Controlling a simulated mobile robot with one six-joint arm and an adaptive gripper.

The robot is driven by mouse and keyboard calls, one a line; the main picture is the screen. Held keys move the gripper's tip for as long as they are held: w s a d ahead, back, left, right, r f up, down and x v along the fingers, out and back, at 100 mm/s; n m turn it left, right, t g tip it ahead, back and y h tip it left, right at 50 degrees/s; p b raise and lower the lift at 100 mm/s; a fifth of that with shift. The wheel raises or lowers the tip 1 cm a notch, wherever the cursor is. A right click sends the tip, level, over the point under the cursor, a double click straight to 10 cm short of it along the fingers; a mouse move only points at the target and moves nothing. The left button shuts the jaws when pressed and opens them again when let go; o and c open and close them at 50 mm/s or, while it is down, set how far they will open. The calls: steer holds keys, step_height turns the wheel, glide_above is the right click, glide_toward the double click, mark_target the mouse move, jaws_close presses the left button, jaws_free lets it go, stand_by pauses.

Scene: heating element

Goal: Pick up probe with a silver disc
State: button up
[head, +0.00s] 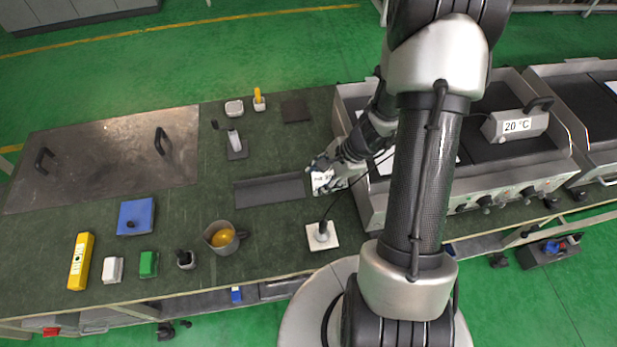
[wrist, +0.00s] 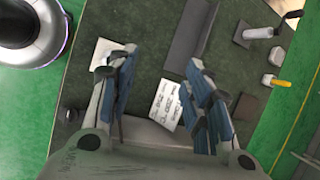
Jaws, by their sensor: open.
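The probe (head: 322,232) stands on a white square plate (head: 332,243) near the front edge of the table. It has a dark handle, a pale silvery round base and a thin black cable running up toward the right. In the wrist view the white plate (wrist: 103,53) is at upper left, and my left finger hides much of the probe. My gripper (wrist: 162,56) is open, with nothing between its blue-padded fingers. In the head view my gripper (head: 322,168) is above the table, farther back than the probe and apart from it.
A white printed label (wrist: 170,104) lies below my fingers. A dark tray (head: 270,190) is left of my gripper. A pitcher (head: 222,238) with orange contents stands left of the plate. Hot plates with a 20 °C display (head: 517,125) are at right. Dark table lies between tray and plate.

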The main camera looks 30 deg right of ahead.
mark_target(326, 221)
steer(key=s+d+f+m+p, duration=0.2)
steer(key=s+d+f+m, duration=0.2)
steer(key=s+f+m, duration=0.45)
steer(key=w+a+f+n+b, duration=0.1)
steer(key=f, duration=0.3)
steer(key=w+a+f+b, duration=0.1)
steer(key=w+f, duration=0.1)
steer(key=f, duration=0.2)
steer(key=w+a+f+n+g, duration=0.1)
steer(key=a+f, duration=0.1)
steer(key=f, duration=0.1)
steer(key=shift+w+f+n+h+b, duration=0.15)
steer(key=shift+f+n+h+b, duration=0.15)
steer(key=shift+f+n+b, duration=0.1)
steer(key=shift+b+x, duration=0.7)
steer(key=shift+x, duration=2.35)
steer(key=shift+r, duration=0.15)
jaws_close()
